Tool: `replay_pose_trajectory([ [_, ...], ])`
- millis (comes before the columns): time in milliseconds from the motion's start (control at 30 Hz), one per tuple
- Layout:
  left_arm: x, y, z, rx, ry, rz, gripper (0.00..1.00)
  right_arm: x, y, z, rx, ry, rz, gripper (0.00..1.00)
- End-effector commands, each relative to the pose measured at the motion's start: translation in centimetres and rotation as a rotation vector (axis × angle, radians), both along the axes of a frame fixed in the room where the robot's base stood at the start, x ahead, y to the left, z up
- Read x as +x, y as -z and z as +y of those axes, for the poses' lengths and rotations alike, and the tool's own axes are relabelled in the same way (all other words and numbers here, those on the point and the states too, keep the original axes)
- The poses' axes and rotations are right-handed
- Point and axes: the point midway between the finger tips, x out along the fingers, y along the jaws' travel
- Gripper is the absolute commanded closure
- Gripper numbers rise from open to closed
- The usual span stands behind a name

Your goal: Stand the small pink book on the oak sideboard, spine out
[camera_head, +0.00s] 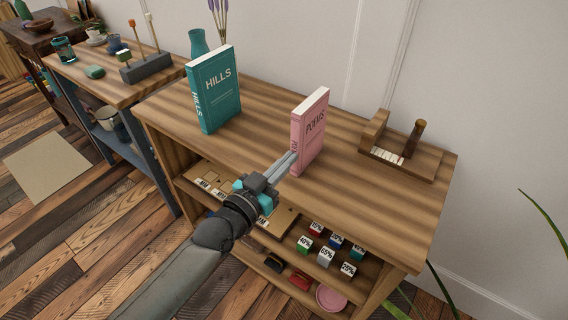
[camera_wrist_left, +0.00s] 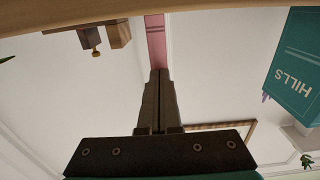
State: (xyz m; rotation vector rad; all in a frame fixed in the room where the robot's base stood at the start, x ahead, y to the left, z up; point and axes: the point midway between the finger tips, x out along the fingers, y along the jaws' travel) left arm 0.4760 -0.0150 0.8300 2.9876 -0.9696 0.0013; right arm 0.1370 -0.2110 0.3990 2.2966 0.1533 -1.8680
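The small pink book (camera_head: 312,131) stands upright on the oak sideboard (camera_head: 249,139), near its front edge, with its narrow lettered spine towards me. In the left wrist view, which is upside down, the pink spine (camera_wrist_left: 155,42) shows just beyond my fingertips. My left gripper (camera_head: 293,157) is shut, its two fingers side by side and nothing seen between them. The tips are at the lower part of the spine; I cannot tell whether they touch it. The gripper (camera_wrist_left: 159,72) hides part of the book in the left wrist view. My right gripper is not in view.
A teal book (camera_head: 215,90) marked HILLS stands to the left on the sideboard, by a teal vase (camera_head: 198,43). A wooden block piece (camera_head: 402,153) stands at the right. Clear top lies between the books. Shelves below hold small labelled cubes (camera_head: 326,256).

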Motion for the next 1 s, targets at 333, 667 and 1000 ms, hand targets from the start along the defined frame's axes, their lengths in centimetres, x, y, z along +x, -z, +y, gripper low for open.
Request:
replay_pose_trajectory([
  [333, 0.1, 0.0, -0.1, 0.002, 0.0, 0.001, 1.0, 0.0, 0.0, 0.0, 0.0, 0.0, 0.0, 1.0],
  [667, -1.8, 0.0, 1.3, 0.003, 0.0, 0.001, 1.0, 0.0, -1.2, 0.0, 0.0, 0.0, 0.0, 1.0],
  [1000, -3.0, 0.0, 2.1, 0.001, 0.001, 0.0, 1.0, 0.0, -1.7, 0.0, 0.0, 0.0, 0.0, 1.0],
])
